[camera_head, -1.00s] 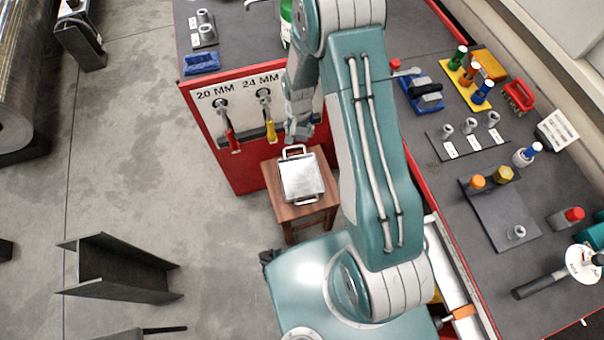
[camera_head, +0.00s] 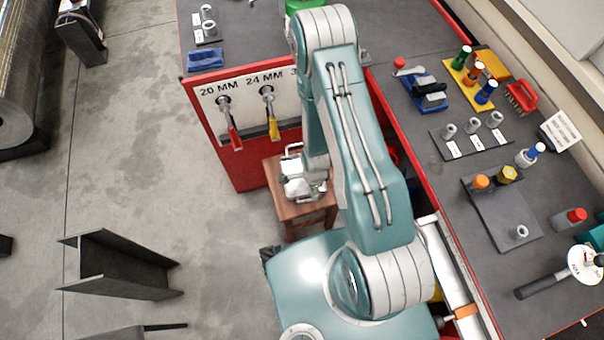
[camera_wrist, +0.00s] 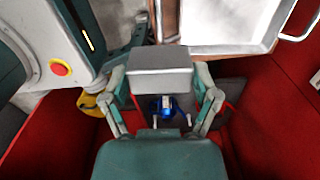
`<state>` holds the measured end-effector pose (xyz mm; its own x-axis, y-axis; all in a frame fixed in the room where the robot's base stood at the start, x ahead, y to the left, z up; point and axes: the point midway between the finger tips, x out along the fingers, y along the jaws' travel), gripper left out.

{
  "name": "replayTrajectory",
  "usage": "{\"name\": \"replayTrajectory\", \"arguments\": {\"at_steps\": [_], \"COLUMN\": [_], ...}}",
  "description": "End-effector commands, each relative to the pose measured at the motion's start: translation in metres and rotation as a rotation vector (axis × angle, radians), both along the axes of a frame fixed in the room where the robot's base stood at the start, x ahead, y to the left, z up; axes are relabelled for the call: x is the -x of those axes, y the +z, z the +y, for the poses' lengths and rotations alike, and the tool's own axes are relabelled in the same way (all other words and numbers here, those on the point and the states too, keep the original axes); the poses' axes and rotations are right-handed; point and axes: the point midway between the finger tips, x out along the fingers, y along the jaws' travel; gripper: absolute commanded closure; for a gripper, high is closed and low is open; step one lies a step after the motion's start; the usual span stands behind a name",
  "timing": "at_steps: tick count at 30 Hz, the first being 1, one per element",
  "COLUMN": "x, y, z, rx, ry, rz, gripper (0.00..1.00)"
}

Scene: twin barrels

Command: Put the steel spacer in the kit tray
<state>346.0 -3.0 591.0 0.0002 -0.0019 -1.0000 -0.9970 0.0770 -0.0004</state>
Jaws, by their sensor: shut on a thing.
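The kit tray (camera_head: 290,164) is a bright metal tray with handles on a small wooden stool. It also shows at the top right of the wrist view (camera_wrist: 222,25). My gripper (camera_head: 304,186) is low over the tray and hides much of it. In the wrist view my gripper (camera_wrist: 160,82) is shut on a plain grey block (camera_wrist: 160,58), apparently the steel spacer. The block is between the two fingers, beside the tray's edge in that picture. Whether it touches the tray cannot be told.
The wooden stool (camera_head: 287,212) stands against a red cabinet with a 20 MM and 24 MM tool panel (camera_head: 250,112). The right bench (camera_head: 440,170) holds bottles, a brush and small steel cylinders on labelled mats. A dark beam (camera_head: 120,268) lies on the open floor at left.

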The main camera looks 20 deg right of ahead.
Motion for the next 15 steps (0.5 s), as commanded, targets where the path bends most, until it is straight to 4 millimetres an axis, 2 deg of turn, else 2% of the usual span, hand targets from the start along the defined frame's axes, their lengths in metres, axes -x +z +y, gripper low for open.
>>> {"name": "replayTrajectory", "arguments": {"at_steps": [1, 9, 15], "x": [-0.012, -0.065, -0.092], "y": [-0.005, -0.029, -0.061], "z": [0.000, 0.002, 0.004], "rx": [0.000, -0.001, 0.000], "ry": [0.001, 0.003, 0.003], "rz": [-0.003, -0.002, 0.000], "gripper": [0.83, 0.83, 0.83]}}
